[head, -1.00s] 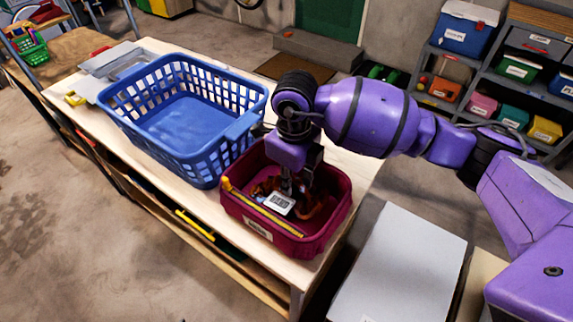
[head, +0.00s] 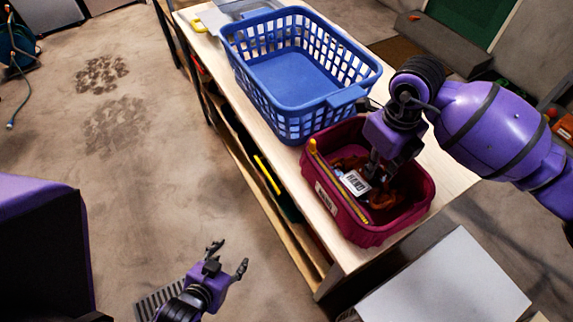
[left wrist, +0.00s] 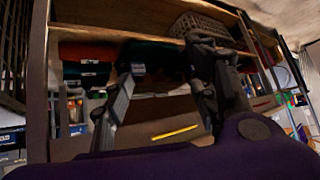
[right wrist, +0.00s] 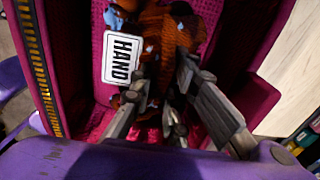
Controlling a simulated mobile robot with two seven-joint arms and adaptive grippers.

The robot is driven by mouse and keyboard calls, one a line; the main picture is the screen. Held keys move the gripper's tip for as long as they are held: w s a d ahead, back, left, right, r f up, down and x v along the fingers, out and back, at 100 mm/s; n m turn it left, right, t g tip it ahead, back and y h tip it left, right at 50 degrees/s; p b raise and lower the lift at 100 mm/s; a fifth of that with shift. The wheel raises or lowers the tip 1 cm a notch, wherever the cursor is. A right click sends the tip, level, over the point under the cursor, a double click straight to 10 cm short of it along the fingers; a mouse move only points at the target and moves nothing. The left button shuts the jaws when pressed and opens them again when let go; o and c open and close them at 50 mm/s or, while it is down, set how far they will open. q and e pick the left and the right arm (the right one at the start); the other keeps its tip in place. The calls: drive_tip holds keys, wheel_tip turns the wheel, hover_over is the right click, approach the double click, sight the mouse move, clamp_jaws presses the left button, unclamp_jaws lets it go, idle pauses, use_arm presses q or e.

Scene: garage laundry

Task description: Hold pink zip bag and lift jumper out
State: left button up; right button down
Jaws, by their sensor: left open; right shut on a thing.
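The magenta-pink zip bag (head: 362,232) stands open on the wooden bench, with a yellow zip along its near-left rim. The rust-orange jumper (head: 386,201) lies inside with a white HAND tag (head: 355,182). My right gripper (head: 374,178) reaches down into the bag and is shut on the jumper. In the right wrist view, the jumper (right wrist: 165,32) lies bunched at the fingers, which partly hide it. My left gripper (head: 229,256) is open and empty, in front of the bench and away from the bag.
A blue laundry basket (head: 292,85), empty, stands on the bench beside the bag. Under the bench top is a shelf with bins, seen in the left wrist view (left wrist: 85,52). A pale grey flat-topped surface (head: 450,285) is at the lower right. The floor at left is open.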

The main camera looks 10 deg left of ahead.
use_arm(q)
drive_tip(key=w+d+r+m+t+h, duration=0.15)
drive_tip(key=w+r+m+h, duration=0.35)
drive_tip(key=w+r+m, duration=0.85)
drive_tip(key=s+d+r+m+h, duration=0.2)
drive_tip(key=d+r+m+h, duration=0.15)
drive_tip(key=r+m, duration=0.45)
use_arm(e)
drive_tip(key=shift+w, duration=0.1)
use_arm(q)
drive_tip(key=m+g+h, duration=0.2)
drive_tip(key=m+h, duration=0.1)
drive_tip(key=m, duration=0.3)
approach(322, 182)
drive_tip(key=x, duration=0.8)
drive_tip(key=shift+w+d+f, duration=0.1)
drive_tip(key=shift+c, duration=0.4)
